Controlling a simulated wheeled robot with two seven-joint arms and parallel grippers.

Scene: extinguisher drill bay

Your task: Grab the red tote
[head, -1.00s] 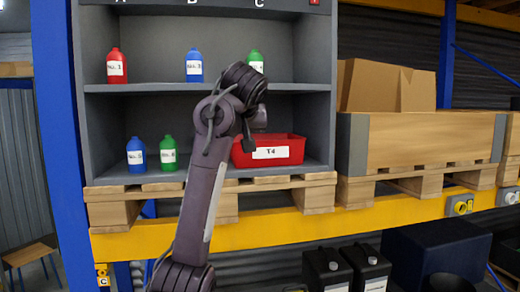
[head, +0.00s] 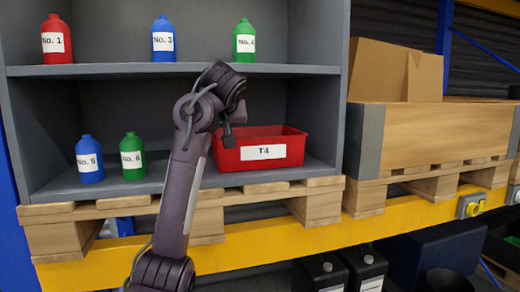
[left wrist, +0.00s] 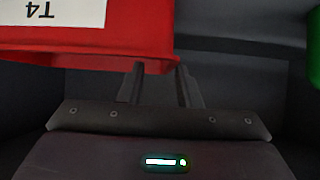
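The red tote (head: 262,153) with a white T4 label sits on the lower shelf of the grey rack, at its right side. In the left wrist view the tote (left wrist: 110,48) fills the upper left, its label upside down. My left gripper (head: 229,133) points down at the tote's left end. In the left wrist view its two fingers (left wrist: 158,75) are apart at the tote's rim near one corner. The tips are partly hidden, so I cannot tell whether they touch or straddle the wall. My right gripper is not in view.
Blue No. 5 (head: 89,160) and green No. 6 (head: 132,157) bottles stand left of the tote. The upper shelf (head: 200,70) above holds red, blue and green bottles. A wooden crate (head: 440,135) stands at right. Black canisters (head: 363,265) are below.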

